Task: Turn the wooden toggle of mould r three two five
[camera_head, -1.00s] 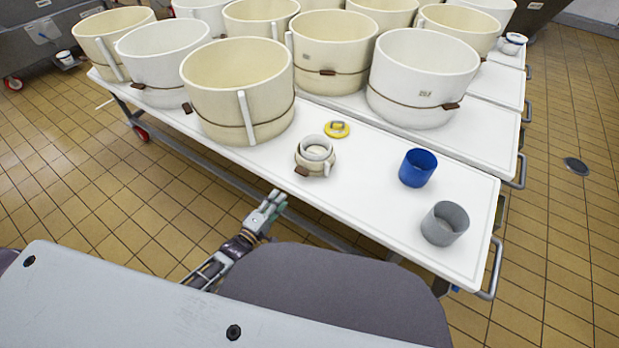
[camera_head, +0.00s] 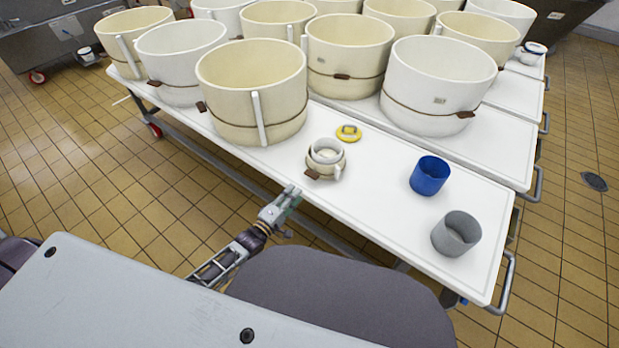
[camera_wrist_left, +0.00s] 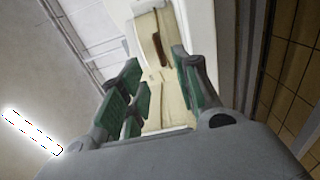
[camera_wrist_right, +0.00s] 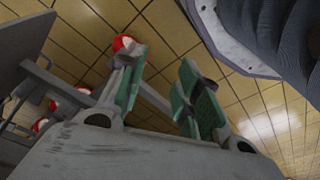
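A small cream mould (camera_head: 326,158) stands upright near the front edge of the table, with a brown wooden toggle (camera_head: 312,174) low on its near left side. I cannot read a number on it. My left gripper (camera_head: 293,193) is just short of the table edge, below and left of this mould, apart from it. In the left wrist view my left gripper (camera_wrist_left: 155,85) is open and empty; a cream surface with a brown toggle (camera_wrist_left: 158,50) shows beyond its fingers. My right gripper (camera_wrist_right: 165,88) is open and empty over the tiled floor, out of the head view.
Large cream and white moulds (camera_head: 252,85) with cords and toggles fill the back of the white table (camera_head: 385,200). A yellow ring (camera_head: 348,133) lies behind the small mould. A blue cup (camera_head: 429,176) and a grey cup (camera_head: 456,233) stand to the right. The table between them is clear.

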